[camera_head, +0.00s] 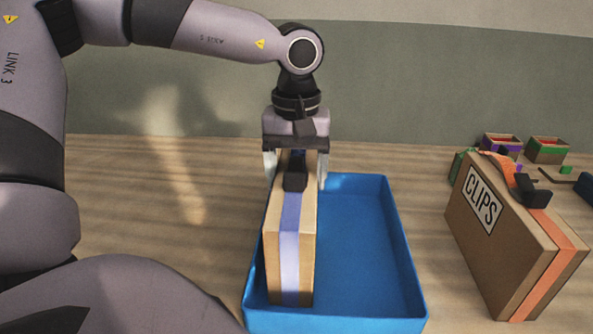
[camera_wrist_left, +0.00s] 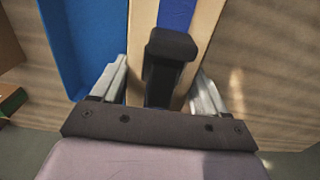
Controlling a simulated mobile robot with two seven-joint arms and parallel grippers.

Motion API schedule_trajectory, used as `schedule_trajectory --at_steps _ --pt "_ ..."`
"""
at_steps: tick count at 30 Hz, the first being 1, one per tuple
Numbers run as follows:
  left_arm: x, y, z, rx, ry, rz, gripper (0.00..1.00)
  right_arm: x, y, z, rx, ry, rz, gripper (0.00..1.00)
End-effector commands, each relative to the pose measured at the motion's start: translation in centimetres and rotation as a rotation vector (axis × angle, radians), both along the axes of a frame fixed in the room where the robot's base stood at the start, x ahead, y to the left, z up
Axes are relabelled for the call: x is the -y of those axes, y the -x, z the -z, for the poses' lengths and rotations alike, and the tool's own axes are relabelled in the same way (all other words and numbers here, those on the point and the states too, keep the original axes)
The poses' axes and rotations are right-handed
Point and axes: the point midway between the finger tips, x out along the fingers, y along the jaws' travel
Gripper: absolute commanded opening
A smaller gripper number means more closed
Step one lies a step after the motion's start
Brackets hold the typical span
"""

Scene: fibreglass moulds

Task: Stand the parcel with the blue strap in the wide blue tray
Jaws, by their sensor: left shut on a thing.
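The parcel with the blue strap (camera_head: 291,245) is a narrow, upright cardboard box with a black handle on top. My left gripper (camera_head: 296,172) is shut on it from above, with a finger on either side of the handle. The parcel also shows in the left wrist view (camera_wrist_left: 145,22) between the fingers. The wide blue tray (camera_head: 408,270) lies on the table. The parcel is over the tray's left part and hides some of its left wall. I cannot tell whether its bottom touches the tray floor. My right gripper is not in view.
A larger parcel with an orange strap and a CLIPS label (camera_head: 495,235) stands right of the tray. Behind it are small purple (camera_head: 502,143) and green-rimmed (camera_head: 547,150) boxes. The tray's middle and right are empty. The table left of it is clear.

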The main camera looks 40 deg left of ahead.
Motion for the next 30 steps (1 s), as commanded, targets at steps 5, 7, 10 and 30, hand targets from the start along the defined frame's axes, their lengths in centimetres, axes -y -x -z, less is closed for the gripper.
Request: schedule_trajectory --at_steps 5,7,10,30 --pt "0.0 0.0 0.1 0.000 0.000 0.000 0.99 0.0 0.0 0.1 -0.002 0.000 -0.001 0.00" --pt "0.0 0.0 0.1 0.000 0.000 0.000 0.99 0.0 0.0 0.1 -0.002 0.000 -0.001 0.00" --pt "0.0 0.0 0.1 0.000 0.000 0.000 0.99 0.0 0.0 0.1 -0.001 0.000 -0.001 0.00" --pt "0.0 0.0 -10.3 0.002 -0.002 -0.001 0.99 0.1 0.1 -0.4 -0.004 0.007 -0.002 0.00"
